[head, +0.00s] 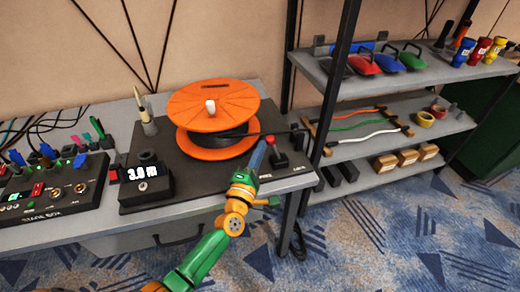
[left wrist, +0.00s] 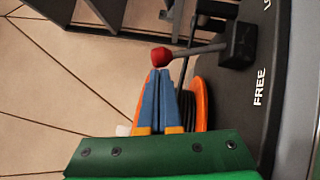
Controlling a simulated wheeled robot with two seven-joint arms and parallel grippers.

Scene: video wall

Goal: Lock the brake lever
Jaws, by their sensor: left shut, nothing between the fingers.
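The brake lever has a red knob (head: 270,140) on a rod and a dark base (head: 279,160) at the right end of the black panel. In the left wrist view its red knob (left wrist: 160,56) and grey rod stick out from the block-like base (left wrist: 238,45). The base lies between the word FREE (left wrist: 258,88) and a cut-off label starting with L. The rod slants slightly toward the FREE side in that picture. My left gripper (head: 261,143) has its blue fingers together and empty, tips beside the knob; contact cannot be told. My right gripper is out of view.
An orange cable reel (head: 213,105) stands left of the lever. A counter box reading 3.0 (head: 145,182) and a stage box (head: 50,195) are further left. A black rack post (head: 335,90) rises close to the lever's right, with shelves (head: 390,160) beyond.

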